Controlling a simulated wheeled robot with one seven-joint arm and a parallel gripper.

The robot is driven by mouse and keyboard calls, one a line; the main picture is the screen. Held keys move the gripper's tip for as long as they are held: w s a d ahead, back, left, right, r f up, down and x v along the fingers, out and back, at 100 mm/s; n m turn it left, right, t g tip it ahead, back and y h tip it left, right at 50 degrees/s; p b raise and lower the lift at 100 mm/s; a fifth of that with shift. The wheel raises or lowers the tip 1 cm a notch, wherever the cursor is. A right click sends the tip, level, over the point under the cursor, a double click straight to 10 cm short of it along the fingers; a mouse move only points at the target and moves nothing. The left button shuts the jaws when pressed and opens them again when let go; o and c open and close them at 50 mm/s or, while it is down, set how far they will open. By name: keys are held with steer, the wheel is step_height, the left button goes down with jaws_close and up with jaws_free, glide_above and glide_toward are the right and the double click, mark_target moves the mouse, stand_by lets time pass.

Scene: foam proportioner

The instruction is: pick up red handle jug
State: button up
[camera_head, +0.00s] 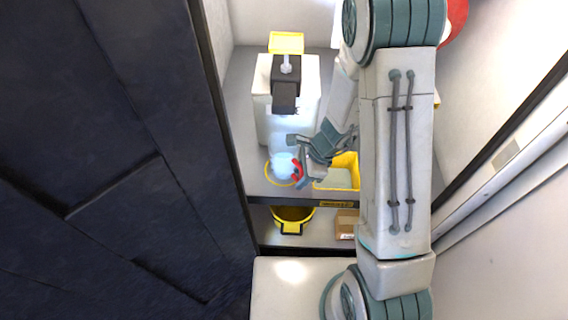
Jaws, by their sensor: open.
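A small pale blue, see-through jug (283,166) with a red handle (297,169) stands on the upper shelf, near its front edge. It is inside a yellow ring marking (268,177), below the spout side of the dispenser. The handle is on the jug's right side, facing my gripper. My gripper (299,161) is open and right at the handle, with its fingers reaching in from the right. The fingers partly cover the handle, and I cannot tell whether they touch it or straddle it.
A white dispenser (264,103) with a black front stands behind the jug. A yellow bin (346,161) sits right of my gripper. A yellow-rimmed bucket (292,226) and a cardboard box (346,222) are on the lower shelf. A dark panel (110,150) fills the left.

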jaws_close()
steer(key=shift+r, duration=0.1)
